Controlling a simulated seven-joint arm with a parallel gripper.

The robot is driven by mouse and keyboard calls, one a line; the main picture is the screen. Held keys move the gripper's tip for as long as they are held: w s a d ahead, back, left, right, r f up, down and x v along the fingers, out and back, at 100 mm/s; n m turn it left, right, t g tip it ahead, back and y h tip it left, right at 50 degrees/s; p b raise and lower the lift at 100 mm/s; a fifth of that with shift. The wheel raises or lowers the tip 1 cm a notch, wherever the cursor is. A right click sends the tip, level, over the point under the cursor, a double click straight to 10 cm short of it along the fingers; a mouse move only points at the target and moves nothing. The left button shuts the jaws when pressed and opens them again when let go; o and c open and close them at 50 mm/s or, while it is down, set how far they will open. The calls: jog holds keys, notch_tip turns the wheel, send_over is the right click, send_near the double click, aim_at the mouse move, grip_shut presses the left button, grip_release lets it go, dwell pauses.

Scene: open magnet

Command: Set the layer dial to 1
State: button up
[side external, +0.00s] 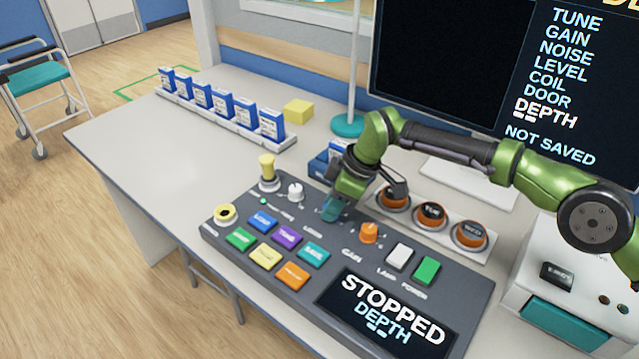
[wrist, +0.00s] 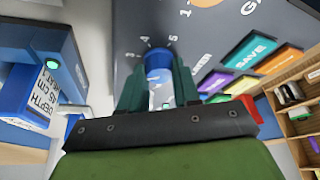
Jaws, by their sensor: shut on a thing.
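The layer dial is a blue knob (wrist: 158,62) on the dark control panel (side external: 222,240), with the numbers 3, 4 and 5 visible around its far side in the wrist view. My gripper (wrist: 158,80) is shut on the dial, one teal finger on each side of it. In the side external view my gripper (side external: 331,208) comes down on the panel and hides most of the dial. The dial's pointer and its setting cannot be read.
Coloured buttons lie in front. The panel screen (side external: 390,318) reads STOPPED, DEPTH.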

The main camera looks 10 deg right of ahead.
jog(key=shift+n, duration=0.6)
jog(key=shift+d+n+g, duration=0.1)
jog(key=shift+n+g, duration=0.4)
jog(key=shift+n, duration=0.1)
jog(key=o, duration=1.1)
jog(key=shift+c, duration=0.2)
jog(key=v, duration=1.7)
jog(key=shift+f, duration=0.1)
